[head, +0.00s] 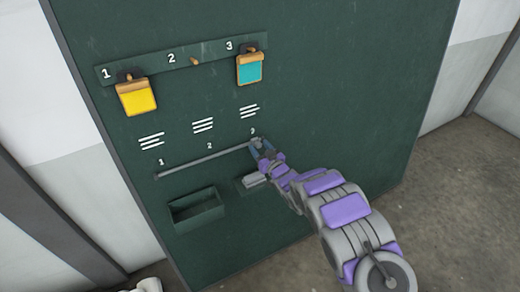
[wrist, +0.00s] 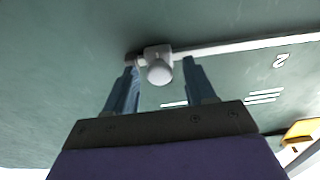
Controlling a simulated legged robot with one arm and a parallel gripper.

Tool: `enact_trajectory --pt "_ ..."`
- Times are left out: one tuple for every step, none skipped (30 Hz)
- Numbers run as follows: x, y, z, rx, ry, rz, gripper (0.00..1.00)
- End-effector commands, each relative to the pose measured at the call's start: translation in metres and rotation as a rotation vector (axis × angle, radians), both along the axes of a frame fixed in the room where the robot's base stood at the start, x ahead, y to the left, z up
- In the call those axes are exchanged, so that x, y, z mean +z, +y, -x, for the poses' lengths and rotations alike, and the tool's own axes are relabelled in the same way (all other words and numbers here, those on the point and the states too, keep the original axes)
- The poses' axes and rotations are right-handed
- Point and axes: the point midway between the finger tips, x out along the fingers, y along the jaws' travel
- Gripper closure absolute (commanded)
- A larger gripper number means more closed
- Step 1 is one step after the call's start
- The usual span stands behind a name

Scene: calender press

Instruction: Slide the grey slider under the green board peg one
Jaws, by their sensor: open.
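The green board (head: 330,90) stands upright in front of me. The grey slider (wrist: 159,70), with a round knob, sits on the rail (head: 205,160) at the end by the lower mark 3. In the wrist view my gripper (wrist: 160,66) is open, with one blue finger on each side of the knob and visible gaps between. In the head view my gripper (head: 259,149) is at the rail's right end and mostly hides the slider.
A yellow tag (head: 138,99) hangs at peg 1 and a teal tag (head: 250,70) at peg 3. Peg 2 (head: 194,61) is bare. An open green bin (head: 197,211) is below the rail. A small ledge with a grey block (head: 254,180) is right of it.

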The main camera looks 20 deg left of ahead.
Motion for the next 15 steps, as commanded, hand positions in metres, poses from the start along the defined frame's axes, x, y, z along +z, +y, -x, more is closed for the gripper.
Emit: enact_trajectory --pt "0.0006 0.0015 -0.0016 0.0 -0.002 -0.002 0.45" --pt "0.001 0.0022 -0.0022 0.0 -0.002 -0.002 0.45" --pt "0.0013 0.0026 -0.0029 0.0 -0.002 -0.002 0.45" --pt "0.0014 0.0027 -0.0031 0.0 -0.002 -0.002 0.45" --pt "0.0015 0.0028 -0.0033 0.0 -0.002 -0.002 0.45" --pt "0.0017 0.0028 -0.0035 0.0 -0.002 -0.002 0.45" --pt "0.0016 0.0027 -0.0035 0.0 -0.002 -0.002 0.45" --pt "0.0017 0.0027 -0.0035 0.0 -0.002 -0.002 0.45" --pt "0.0016 0.0025 -0.0034 0.0 -0.002 -0.002 0.45" --pt "0.0017 0.0025 -0.0034 0.0 -0.002 -0.002 0.45" --pt "0.0016 0.0024 -0.0034 0.0 -0.001 -0.002 0.45" --pt "0.0016 0.0025 -0.0034 0.0 -0.001 -0.002 0.45" --pt "0.0015 0.0025 -0.0033 0.0 -0.001 -0.002 0.48" --pt "0.0014 0.0026 -0.0033 0.0 -0.001 -0.002 0.51" --pt "0.0014 0.0026 -0.0033 0.0 -0.001 -0.002 0.55"
